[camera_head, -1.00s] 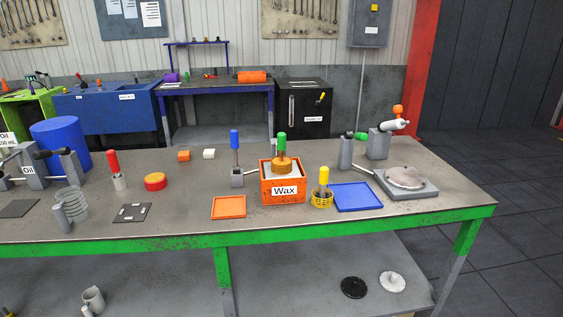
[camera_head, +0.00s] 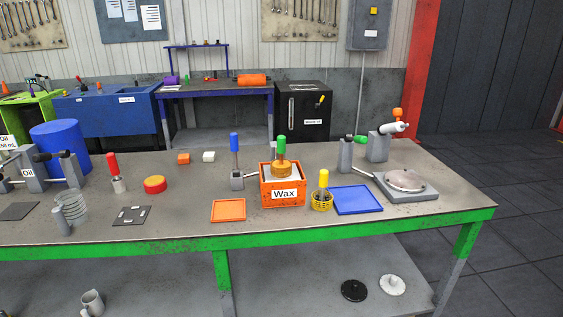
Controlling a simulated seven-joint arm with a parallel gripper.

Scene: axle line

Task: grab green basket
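A tool with a green upright handle (camera_head: 281,147) and a round orange-brown lower part (camera_head: 282,170) stands in the orange box labelled "Wax" (camera_head: 268,192) on the workbench. Its lowest part is hidden inside the box, so I cannot tell whether it is a basket. A small yellow mesh basket (camera_head: 321,203) with a yellow upright handle (camera_head: 323,179) stands just right of the box. My gripper is not in view.
A blue tray (camera_head: 357,200) lies right of the yellow basket and an orange tray (camera_head: 228,210) left of the box. A blue-handled tool (camera_head: 235,150) stands in a grey holder at the box's left. A grey device with a round plate (camera_head: 405,181) sits at right.

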